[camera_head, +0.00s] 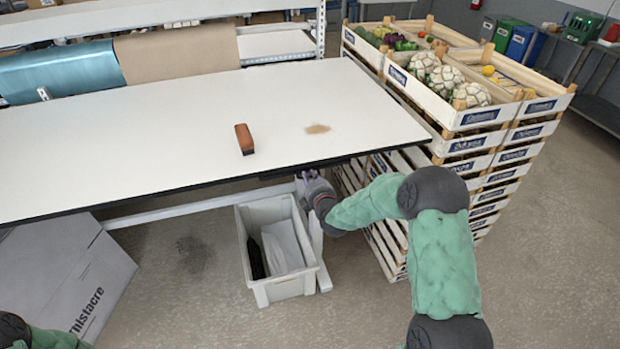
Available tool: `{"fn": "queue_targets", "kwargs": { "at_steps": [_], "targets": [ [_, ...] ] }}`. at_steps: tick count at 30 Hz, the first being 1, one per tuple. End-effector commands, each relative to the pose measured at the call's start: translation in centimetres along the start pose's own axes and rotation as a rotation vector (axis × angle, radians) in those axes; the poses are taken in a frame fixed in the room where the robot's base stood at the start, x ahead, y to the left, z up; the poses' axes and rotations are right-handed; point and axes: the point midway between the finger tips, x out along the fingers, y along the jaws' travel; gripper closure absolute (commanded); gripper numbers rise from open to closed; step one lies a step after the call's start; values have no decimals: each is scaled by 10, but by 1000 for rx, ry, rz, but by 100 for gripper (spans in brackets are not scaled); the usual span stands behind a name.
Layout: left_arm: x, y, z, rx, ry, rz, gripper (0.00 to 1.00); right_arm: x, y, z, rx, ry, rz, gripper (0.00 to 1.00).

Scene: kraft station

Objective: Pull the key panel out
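I cannot make out a key panel for certain; a thin dark strip (352,158) runs under the front edge of the white table (150,150), near its right end. My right gripper (306,179) is just below this edge, close to the table's white leg. Its fingers are small and partly hidden, so I cannot tell whether they are open, shut or touching anything. My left arm shows only at the bottom left corner, and its gripper is out of view.
A brown-topped brush or block (244,139) and a brown stain (317,129) are on the table. A white bin (270,288) stands below my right gripper. Stacked produce crates (455,145) stand close on the right. A grey cardboard sheet (60,275) leans at left.

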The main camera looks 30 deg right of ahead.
Motion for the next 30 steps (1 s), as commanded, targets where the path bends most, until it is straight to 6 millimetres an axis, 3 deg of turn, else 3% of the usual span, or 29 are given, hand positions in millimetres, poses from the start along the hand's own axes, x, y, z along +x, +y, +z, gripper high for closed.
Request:
{"fn": "queue_targets", "kwargs": {
  "at_steps": [7,15,21,30],
  "targets": [
    [2,-1,0,0,0,0,60,-11,-4,0,0,0,-3,100],
    [8,-3,0,0,0,0,60,-55,-14,0,0,0,-3,100],
    [10,-4,0,0,0,0,60,-77,-18,0,0,0,-3,100],
    [10,-4,0,0,0,0,60,-81,-19,0,0,0,-3,100]
  ]
}}
